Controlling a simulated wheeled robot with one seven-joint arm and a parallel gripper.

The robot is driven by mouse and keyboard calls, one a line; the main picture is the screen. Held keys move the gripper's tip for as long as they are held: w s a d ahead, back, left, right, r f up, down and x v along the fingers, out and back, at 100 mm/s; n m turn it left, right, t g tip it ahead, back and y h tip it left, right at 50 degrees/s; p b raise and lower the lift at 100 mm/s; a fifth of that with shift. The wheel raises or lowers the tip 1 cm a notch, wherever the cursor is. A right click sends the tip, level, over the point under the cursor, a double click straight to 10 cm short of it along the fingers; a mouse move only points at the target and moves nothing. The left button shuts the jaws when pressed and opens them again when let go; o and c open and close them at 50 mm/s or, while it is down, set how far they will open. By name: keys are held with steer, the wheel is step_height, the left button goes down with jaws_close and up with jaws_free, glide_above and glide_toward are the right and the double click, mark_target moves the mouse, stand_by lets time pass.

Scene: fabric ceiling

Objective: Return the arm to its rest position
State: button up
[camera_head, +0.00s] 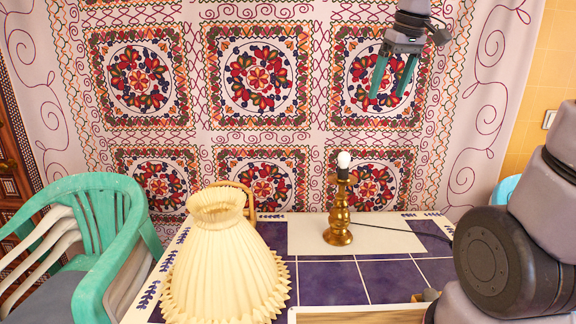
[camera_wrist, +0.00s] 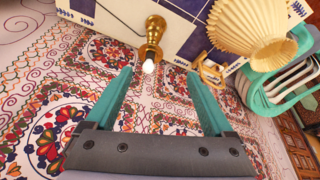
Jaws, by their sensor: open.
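My gripper (camera_head: 391,80) is raised high at the upper right in the head view, in front of the patterned fabric and above the table. Its two teal fingers point down and stand apart with nothing between them. In the wrist view, the open gripper (camera_wrist: 160,92) shows its fingers spread, with fabric behind and a brass lamp base (camera_wrist: 153,40) with a bulb beyond the tips. My arm's grey links fill the lower right of the head view. The middle of the arm is out of the picture.
The tiled table (camera_head: 330,283) bears a pleated cream lampshade (camera_head: 222,265) and the upright brass lamp base (camera_head: 339,215) with its cord. Stacked chairs (camera_head: 95,215) stand at left. A wooden-edged box or tray (camera_head: 355,314) is at the near edge. Patterned fabric (camera_head: 262,75) hangs behind.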

steer(key=s+d+f+m+t, duration=0.1)
steer(key=s+f+m+t, duration=0.1)
steer(key=s+m, duration=0.6)
steer(key=shift+s+d+f+m+t+y, duration=0.35)
steer(key=shift+s+t, duration=0.25)
steer(key=shift+s, duration=2.25)
